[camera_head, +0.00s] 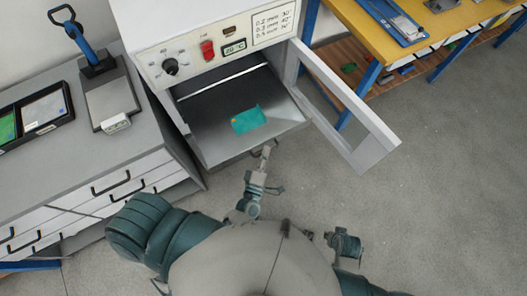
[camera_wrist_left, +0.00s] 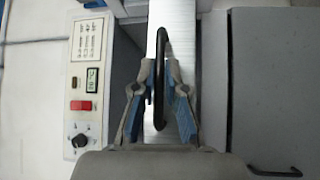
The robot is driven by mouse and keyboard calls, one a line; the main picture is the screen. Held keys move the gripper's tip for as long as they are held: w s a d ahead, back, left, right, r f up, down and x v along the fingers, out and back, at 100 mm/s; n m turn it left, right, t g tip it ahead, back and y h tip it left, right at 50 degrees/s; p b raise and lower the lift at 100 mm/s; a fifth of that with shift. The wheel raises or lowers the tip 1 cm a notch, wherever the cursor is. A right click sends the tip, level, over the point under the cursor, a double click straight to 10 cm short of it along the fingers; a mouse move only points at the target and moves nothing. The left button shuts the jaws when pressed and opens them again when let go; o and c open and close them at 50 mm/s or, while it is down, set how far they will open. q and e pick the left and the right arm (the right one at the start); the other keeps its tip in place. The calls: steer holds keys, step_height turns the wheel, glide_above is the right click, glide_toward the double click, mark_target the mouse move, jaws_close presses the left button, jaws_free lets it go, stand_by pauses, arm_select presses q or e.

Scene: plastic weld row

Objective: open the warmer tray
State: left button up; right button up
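The warmer (camera_head: 215,55) is a white cabinet with a control panel; its door (camera_head: 350,110) stands open to the right. Its grey tray (camera_head: 210,143) shows in the opening with a teal card (camera_head: 248,120) lying on it. My left gripper (camera_head: 267,150) is at the tray's front edge. In the left wrist view, the black tray handle (camera_wrist_left: 161,45) runs between the fingers of my left gripper (camera_wrist_left: 160,75), which look closed in on it. Part of the right arm (camera_head: 343,243) shows low in the head view; its fingers are not clear.
A grey drawer cabinet (camera_head: 65,165) stands at the left with a blue-handled device (camera_head: 95,70) on it. A yellow-topped bench (camera_head: 385,40) is at the upper right. The floor (camera_head: 450,180) at the right is clear beyond the open door.

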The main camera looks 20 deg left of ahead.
arm_select(q)
steer(key=o, duration=0.4)
steer(key=shift+d+f, duration=0.15)
steer(key=shift+f, duration=0.1)
steer(key=shift+c, duration=0.2)
steer(key=shift+w+d, duration=0.1)
steer(key=shift+w, duration=0.1)
arm_select(e)
steer(key=shift+w+d+f, duration=0.2)
steer(key=shift+d, duration=0.1)
arm_select(q)
steer(key=s+d+f, duration=0.1)
steer(key=s, duration=1)
steer(key=shift+s+f, duration=0.3)
steer(key=shift+s, duration=0.1)
arm_select(e)
steer(key=shift+s+a, duration=0.1)
arm_select(q)
steer(key=shift+a, duration=0.1)
arm_select(e)
steer(key=shift+a, duration=0.1)
steer(key=shift+r, duration=0.1)
